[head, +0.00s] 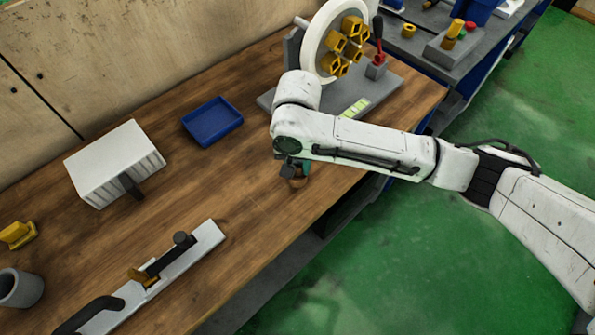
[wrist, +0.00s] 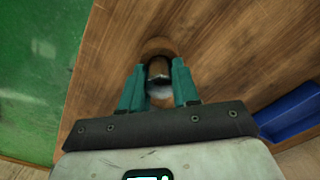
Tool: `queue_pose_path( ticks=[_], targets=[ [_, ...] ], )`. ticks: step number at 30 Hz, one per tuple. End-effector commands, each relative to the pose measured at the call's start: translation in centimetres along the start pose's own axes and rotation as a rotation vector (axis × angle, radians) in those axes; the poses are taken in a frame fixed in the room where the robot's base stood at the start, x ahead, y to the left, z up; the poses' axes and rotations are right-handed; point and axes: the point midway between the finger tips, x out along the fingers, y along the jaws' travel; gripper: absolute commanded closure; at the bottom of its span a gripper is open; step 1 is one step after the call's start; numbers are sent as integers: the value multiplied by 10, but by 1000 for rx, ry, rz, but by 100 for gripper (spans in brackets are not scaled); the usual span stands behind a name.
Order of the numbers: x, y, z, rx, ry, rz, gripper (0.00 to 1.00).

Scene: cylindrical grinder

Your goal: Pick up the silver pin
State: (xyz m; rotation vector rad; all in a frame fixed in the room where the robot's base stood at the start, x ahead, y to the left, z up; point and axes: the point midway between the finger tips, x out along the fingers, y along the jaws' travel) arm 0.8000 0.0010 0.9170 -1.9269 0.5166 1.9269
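My gripper (wrist: 159,65) points down at the wooden bench top, with its two teal fingers standing apart. In the wrist view a pale silver-grey piece (wrist: 160,92) shows between the fingers, partly hidden by them and the gripper body; it may be the silver pin, but its full shape is not clear. I see no clear contact between the fingers and the silver-grey piece.
A blue tray (head: 212,121) lies left of my gripper in the head view. A white box (head: 115,160) and a long grey bar fixture (head: 170,265) are further left. A grinder base (head: 380,95) with a white wheel stands behind. The bench's front edge is close by.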

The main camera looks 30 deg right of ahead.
Motion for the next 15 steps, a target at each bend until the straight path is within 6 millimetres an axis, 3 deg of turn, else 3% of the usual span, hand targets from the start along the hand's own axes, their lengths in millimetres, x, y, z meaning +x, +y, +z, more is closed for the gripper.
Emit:
queue_pose_path(
  ticks=[9,15],
  targets=[
    [0,0,0,0,0,0,100],
    [0,0,0,0,0,0,100]
  ],
)
